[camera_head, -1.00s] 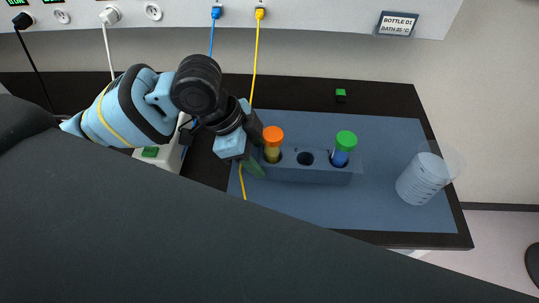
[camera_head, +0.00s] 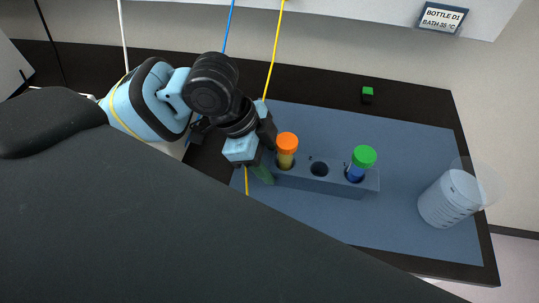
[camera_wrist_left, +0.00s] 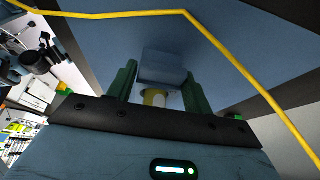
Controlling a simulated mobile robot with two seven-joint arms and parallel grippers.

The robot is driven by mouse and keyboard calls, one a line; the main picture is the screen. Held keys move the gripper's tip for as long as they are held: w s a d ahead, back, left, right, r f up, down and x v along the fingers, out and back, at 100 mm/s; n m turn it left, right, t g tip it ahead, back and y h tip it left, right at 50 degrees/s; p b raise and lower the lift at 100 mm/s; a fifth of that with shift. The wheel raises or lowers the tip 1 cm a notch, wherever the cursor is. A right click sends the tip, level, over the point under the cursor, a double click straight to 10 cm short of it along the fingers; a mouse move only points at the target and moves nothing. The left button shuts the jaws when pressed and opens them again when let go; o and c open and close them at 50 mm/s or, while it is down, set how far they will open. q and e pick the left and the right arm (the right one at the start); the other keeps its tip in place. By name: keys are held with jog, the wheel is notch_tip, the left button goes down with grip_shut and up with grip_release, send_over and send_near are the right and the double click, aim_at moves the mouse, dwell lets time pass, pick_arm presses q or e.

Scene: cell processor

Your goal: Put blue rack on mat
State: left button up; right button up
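The blue rack (camera_head: 322,180) is a long block with a row of holes. An orange-capped tube (camera_head: 287,143) stands at its left end, and a green-capped tube (camera_head: 364,157) at its right end. The middle hole looks empty. The blue-grey mat (camera_head: 420,150) lies beneath the rack in the picture; I cannot tell whether they touch. My left gripper (camera_head: 262,168) is at the rack's left end. In the left wrist view its green fingers (camera_wrist_left: 160,85) close on both sides of the rack (camera_wrist_left: 163,67). My right gripper is not in view.
A clear graduated beaker (camera_head: 448,200) stands on the mat's right side. A small green block (camera_head: 367,94) sits on the dark table behind the mat. A yellow cable (camera_head: 272,60) runs down past my left gripper and crosses the wrist view. The mat's front middle is clear.

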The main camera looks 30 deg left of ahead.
pick_arm(q)
jog(key=o, duration=0.3)
jog(key=shift+s, duration=0.1)
jog(key=shift+o, duration=0.2)
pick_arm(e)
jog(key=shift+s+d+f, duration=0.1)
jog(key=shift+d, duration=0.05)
pick_arm(q)
jog(key=shift+r, duration=0.3)
jog(key=p+v, duration=0.1)
jog(key=v, duration=1)
jog(key=shift+a+r+p, duration=0.2)
jog(key=shift+r+p, duration=0.1)
jog(key=shift+p, duration=0.1)
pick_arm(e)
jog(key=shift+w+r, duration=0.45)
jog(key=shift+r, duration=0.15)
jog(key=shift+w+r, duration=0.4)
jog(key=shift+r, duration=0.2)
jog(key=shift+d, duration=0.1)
